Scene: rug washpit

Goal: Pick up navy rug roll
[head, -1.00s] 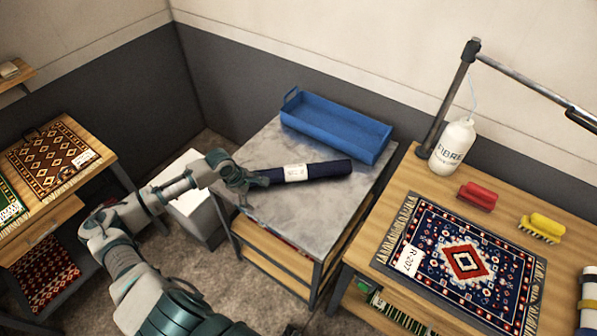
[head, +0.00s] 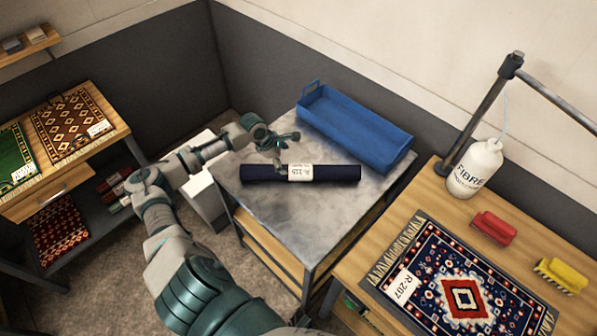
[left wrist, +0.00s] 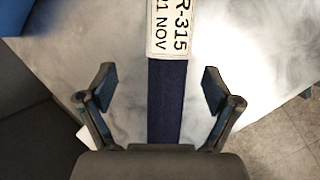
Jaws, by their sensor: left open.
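The navy rug roll (head: 335,173) lies flat on the grey stone-topped table (head: 320,220), with a white label around its middle. In the left wrist view the roll (left wrist: 167,105) runs up the picture between the two fingers, with the label "R-315" near the top. My left gripper (head: 287,150) is open and empty at the roll, just left of the label. Its fingers (left wrist: 158,75) stand apart on either side of the roll, with bare tabletop showing between each finger and the roll. My right gripper does not show.
A blue tray (head: 355,130) stands behind the roll at the table's back edge. To the right, a wooden table holds a patterned rug (head: 440,285), a red brush (head: 493,228), a yellow brush (head: 561,275) and a white bottle (head: 474,168). Bare tabletop lies in front of the roll.

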